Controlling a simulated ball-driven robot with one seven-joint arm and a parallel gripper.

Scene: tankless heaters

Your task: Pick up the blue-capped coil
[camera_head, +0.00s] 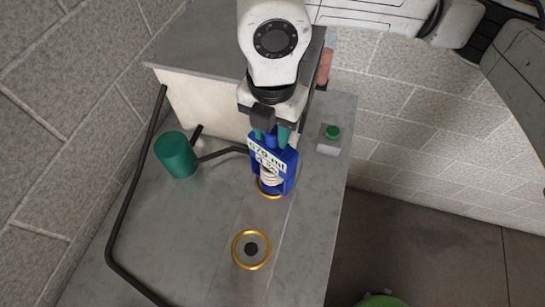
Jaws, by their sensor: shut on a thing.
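The blue-capped coil (281,173) stands about upright near the middle of the view. Its blue body carries a pale printed label, and a whitish coiled part shows at its front. My gripper (270,137) comes down from above and is shut on the top of its blue part, with teal fingertips on either side. The lower end of the coil is at a gold ring (263,193) on the grey worktop (205,235). I cannot tell whether it rests in the ring or hangs just above it.
A second gold ring with a dark centre (251,249) is empty in front. A green cylinder (176,154) and black bent tubing (129,190) are at left. A grey box with a green button (333,132) is at right. A pale panel (205,105) stands behind.

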